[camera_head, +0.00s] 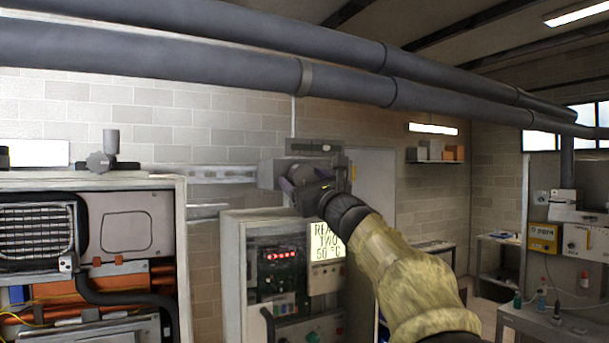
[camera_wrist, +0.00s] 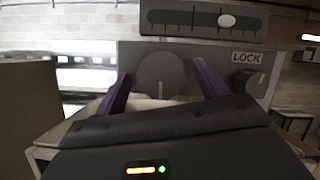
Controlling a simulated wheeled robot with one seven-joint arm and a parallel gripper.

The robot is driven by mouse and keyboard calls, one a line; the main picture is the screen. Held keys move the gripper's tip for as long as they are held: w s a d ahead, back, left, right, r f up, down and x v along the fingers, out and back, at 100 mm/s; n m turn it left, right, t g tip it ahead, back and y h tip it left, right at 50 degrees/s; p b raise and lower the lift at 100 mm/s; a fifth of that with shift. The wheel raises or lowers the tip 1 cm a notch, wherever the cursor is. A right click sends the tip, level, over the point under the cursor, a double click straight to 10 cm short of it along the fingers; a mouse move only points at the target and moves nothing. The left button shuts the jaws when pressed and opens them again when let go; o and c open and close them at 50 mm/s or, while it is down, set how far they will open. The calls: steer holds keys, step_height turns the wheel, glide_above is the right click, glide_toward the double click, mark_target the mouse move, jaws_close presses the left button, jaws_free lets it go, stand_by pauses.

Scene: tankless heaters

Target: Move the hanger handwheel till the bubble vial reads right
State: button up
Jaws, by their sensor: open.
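The handwheel (camera_wrist: 160,76) is a grey round disc with a light line low on its face, on a grey hanger box (camera_wrist: 135,58). The bubble vial (camera_wrist: 180,18) is a dark slot with tick marks above it; its pale bubble (camera_wrist: 227,20) sits toward the right end. In the wrist view my gripper (camera_wrist: 165,88) is open, with its purple fingers on either side of the handwheel. I cannot tell whether they touch it. In the head view my gripper (camera_head: 298,193) is at the hanger (camera_head: 268,174) and hides the wheel.
A small dark knob (camera_wrist: 250,82) under a LOCK label (camera_wrist: 246,57) is right of the handwheel, close to the right finger. Large grey pipes (camera_head: 230,65) run overhead. An open heater cabinet (camera_head: 125,210) stands left, and a panel with red lights (camera_head: 283,256) stands below the hanger.

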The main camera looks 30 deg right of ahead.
steer(key=c, duration=1)
steer(key=shift+o, duration=0.2)
steer(key=shift+d+n, duration=0.1)
steer(key=shift+n, duration=0.4)
steer(key=n+y+b, duration=0.2)
steer(key=n, duration=0.2)
steer(key=shift+d+f+n+g+y, duration=0.1)
steer(key=shift+n+g+y, duration=0.2)
steer(key=shift+g, duration=0.1)
steer(key=n+y, duration=0.1)
steer(key=n, duration=0.1)
steer(key=n+g+y, duration=0.1)
steer(key=n, duration=0.1)
steer(key=shift+d+n, duration=0.15)
steer(key=shift+n, duration=0.25)
steer(key=n, duration=0.1)
steer(key=n+g, duration=0.1)
steer(key=n, duration=0.1)
steer(key=n+g+y, duration=0.1)
steer(key=n, duration=0.1)
steer(key=shift+r+p, duration=0.3)
steer(key=shift+p, duration=0.1)
steer(key=shift+n+g+p, duration=0.55)
steer(key=shift+n+g, duration=0.05)
steer(key=shift+n, duration=1.1)
